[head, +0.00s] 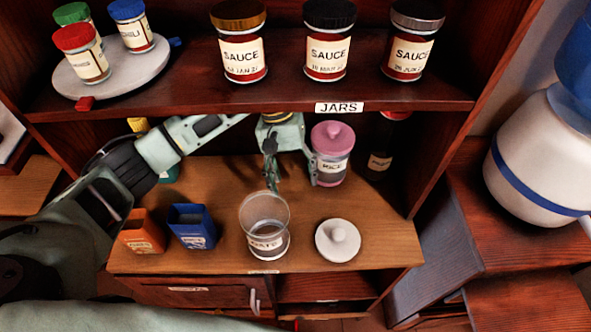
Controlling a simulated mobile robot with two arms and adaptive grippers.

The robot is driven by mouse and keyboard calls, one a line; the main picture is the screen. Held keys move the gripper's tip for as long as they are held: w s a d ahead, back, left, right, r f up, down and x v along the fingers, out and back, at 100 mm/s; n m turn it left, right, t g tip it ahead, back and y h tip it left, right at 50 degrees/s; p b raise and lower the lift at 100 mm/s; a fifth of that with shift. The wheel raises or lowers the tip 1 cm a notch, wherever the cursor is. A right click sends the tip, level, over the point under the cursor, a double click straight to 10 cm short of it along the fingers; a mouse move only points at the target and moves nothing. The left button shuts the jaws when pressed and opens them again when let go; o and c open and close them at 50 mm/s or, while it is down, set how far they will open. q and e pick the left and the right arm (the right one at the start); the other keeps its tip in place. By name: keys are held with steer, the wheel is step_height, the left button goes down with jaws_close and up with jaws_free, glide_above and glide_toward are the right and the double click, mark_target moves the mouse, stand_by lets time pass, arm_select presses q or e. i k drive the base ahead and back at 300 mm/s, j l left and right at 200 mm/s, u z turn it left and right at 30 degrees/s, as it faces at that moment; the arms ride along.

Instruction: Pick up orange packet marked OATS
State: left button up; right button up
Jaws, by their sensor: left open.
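The orange packet (142,240) stands upright with an open top at the front left of the wooden shelf. Its label is too small to read surely. My left gripper (292,184) is open and empty, pointing down well to the right of the packet, behind the clear jar and close beside the pink-lidded jar. I cannot tell whether a finger touches that jar. My left arm passes behind and above the packet. My right gripper is not in view.
A blue packet (192,228) stands just right of the orange one. An open clear jar (265,240), a white lid (338,240) and the pink-lidded jar (332,165) share the shelf. The upper shelf (200,98) holds sauce jars and a turntable (118,72) of spice jars.

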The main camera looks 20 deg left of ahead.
mark_target(142, 234)
steer(key=k+l, duration=0.15)
steer(key=l, duration=0.25)
steer(key=k+l, duration=0.1)
steer(key=l, duration=0.3)
steer(key=k+l, duration=0.15)
steer(key=l, duration=0.25)
steer(key=k+l, duration=0.15)
steer(key=l, duration=0.25)
steer(key=k+l, duration=0.1)
steer(key=l, duration=0.3)
